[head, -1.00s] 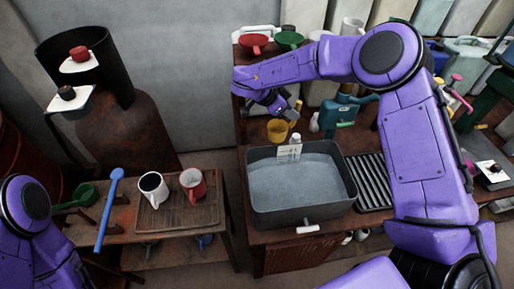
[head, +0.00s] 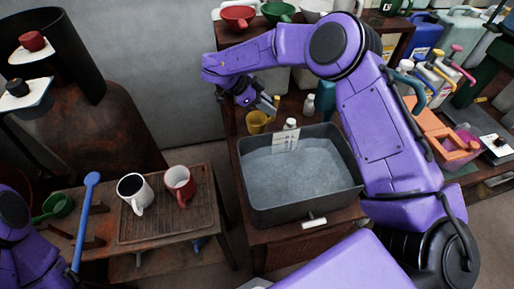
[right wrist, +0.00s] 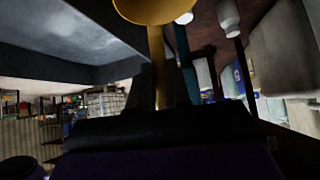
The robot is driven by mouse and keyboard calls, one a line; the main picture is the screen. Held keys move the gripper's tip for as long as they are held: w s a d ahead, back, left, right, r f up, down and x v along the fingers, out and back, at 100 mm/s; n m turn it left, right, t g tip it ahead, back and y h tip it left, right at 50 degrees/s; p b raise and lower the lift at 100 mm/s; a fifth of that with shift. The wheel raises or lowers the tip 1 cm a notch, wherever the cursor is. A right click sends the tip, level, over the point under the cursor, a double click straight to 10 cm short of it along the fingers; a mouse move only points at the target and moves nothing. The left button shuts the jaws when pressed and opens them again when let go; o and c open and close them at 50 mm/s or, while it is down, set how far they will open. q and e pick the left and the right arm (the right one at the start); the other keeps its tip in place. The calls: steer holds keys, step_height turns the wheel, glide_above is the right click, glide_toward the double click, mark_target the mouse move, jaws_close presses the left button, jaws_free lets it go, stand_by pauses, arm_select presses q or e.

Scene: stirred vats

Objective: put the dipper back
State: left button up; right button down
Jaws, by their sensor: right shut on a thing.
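The yellow dipper (head: 258,121) is held by my right gripper (head: 262,103) just beyond the far left corner of the grey vat (head: 242,190). In the right wrist view the dipper's bowl (right wrist: 155,9) is at the top edge, with its handle (right wrist: 158,62) running down into the jaws. The vat holds greyish liquid and has a small white label on its far rim. A green dipper (head: 54,207) and a blue long-handled tool (head: 85,220) are by a wooden rack (head: 97,224) on the left table. My left arm shows at the lower left, its gripper out of view.
A white mug (head: 133,191) and a red mug (head: 180,184) stand on a slatted tray (head: 150,232). White bottles (head: 309,105) stand behind the vat. Red (head: 238,17) and green (head: 278,12) bowls sit on the back shelf. Jugs and an orange container (head: 440,130) crowd the right.

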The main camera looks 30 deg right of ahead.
mark_target(265, 126)
step_height(265, 126, down, 9)
steer(key=shift+f+p, duration=0.1)
steer(key=shift+p, duration=0.8)
steer(key=shift+f, duration=0.25)
steer(key=shift+f, duration=0.15)
steer(key=c, duration=1.1)
jaws_free()
